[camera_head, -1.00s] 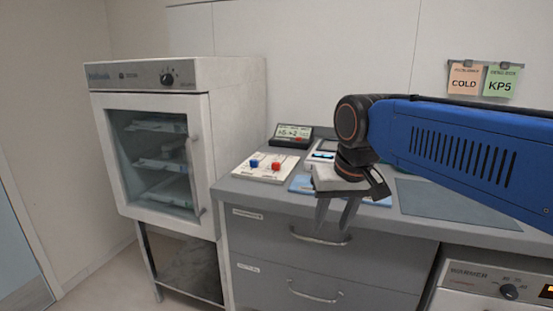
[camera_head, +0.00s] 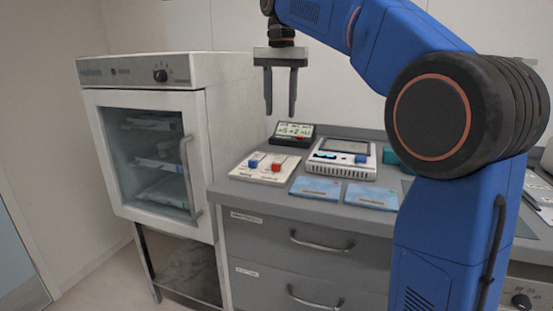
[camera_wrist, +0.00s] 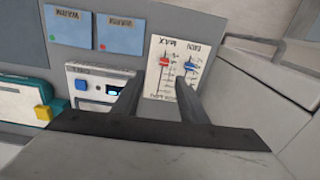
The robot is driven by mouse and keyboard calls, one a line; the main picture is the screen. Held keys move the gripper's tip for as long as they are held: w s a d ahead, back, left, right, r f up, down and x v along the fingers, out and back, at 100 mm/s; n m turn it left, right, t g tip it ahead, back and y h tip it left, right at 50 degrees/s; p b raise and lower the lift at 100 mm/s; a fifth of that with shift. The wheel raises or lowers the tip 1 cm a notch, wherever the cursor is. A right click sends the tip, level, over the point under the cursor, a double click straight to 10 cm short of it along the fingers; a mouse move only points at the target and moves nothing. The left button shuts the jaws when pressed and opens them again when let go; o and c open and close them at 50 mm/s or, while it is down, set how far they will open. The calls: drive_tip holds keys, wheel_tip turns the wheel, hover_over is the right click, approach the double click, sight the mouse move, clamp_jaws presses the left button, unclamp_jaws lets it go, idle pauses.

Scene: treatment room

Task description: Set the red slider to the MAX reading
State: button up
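The red slider (camera_head: 275,168) sits on a white panel (camera_head: 245,174) at the left end of the counter, with the blue slider (camera_head: 253,164) beside it. In the wrist view the red slider (camera_wrist: 164,62) is in the left track and the blue slider (camera_wrist: 190,67) in the right. Small labels that look like MAX and MIN are printed at the panel's upper edge there; the scale marks are too small to read. My gripper (camera_head: 280,108) is open and empty, fingers pointing down, well above the counter and touching nothing. Its fingers (camera_wrist: 156,92) partly cover the panel's lower part in the wrist view.
A black display (camera_head: 294,133) stands behind the panel. A white glass-door cabinet (camera_head: 150,150) stands close on the left. The air above the panel is clear.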

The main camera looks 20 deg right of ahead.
sight(276, 163)
drive_tip(key=f, duration=0.5)
drive_tip(key=w+f, duration=0.1)
drive_tip(key=f, duration=0.5)
drive_tip(key=w+f, duration=0.1)
drive_tip(key=f, duration=0.4)
drive_tip(key=shift+a+f, duration=0.25)
drive_tip(key=shift+c, duration=0.3)
drive_tip(key=shift+w, duration=0.1)
clamp_jaws()
